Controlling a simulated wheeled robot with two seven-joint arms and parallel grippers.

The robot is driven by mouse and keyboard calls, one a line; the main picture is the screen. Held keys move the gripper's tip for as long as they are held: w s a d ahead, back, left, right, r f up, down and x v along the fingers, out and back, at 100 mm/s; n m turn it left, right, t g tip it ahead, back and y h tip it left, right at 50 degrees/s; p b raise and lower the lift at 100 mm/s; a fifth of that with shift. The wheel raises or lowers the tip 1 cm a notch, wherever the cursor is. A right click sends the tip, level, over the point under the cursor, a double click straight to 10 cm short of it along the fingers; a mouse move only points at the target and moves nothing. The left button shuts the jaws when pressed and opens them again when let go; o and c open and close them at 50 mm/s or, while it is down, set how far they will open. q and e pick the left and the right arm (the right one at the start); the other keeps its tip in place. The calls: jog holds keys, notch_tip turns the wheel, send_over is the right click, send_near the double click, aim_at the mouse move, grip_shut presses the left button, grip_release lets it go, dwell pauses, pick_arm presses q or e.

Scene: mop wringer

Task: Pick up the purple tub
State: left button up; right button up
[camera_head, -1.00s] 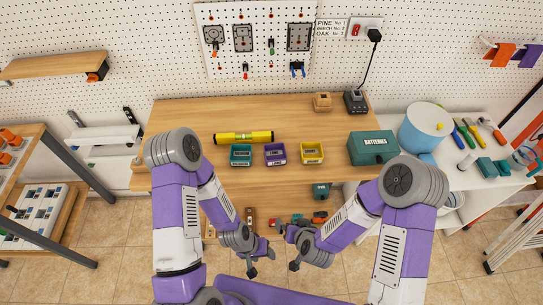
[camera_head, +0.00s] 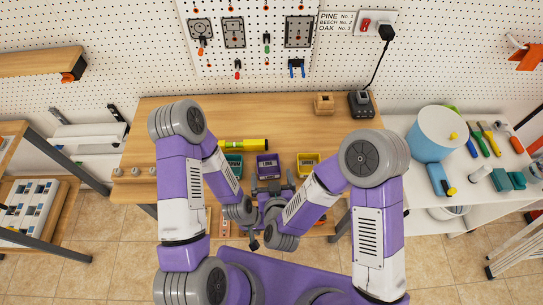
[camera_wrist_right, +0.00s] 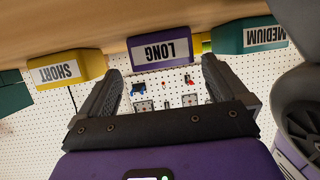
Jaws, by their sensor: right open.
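The purple tub (camera_head: 268,160), labelled LONG, stands on the wooden workbench between a teal tub (camera_head: 234,163) and a yellow tub (camera_head: 308,162). My right gripper (camera_head: 273,183) is open just on the near side of the purple tub, its fingers pointing at it. In the right wrist view, the purple tub's label face (camera_wrist_right: 160,52) shows between and just beyond the two open fingertips (camera_wrist_right: 164,66), with nothing gripped. My left gripper (camera_head: 251,238) is low in front of the bench, partly covered by my right arm; its jaws are unclear.
The teal tub MEDIUM (camera_wrist_right: 250,37) and yellow tub SHORT (camera_wrist_right: 66,70) flank the purple one closely. A yellow level (camera_head: 243,145) lies behind the teal tub. A wooden block (camera_head: 324,104) and a charger (camera_head: 361,104) stand at the back right. The bench behind the tubs is mostly clear.

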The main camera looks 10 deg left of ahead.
aim_at(267, 158)
jog(key=x, duration=0.6)
jog(key=shift+w+a+r, duration=0.15)
jog(key=shift+w+a, duration=0.2)
jog(key=c, duration=0.9)
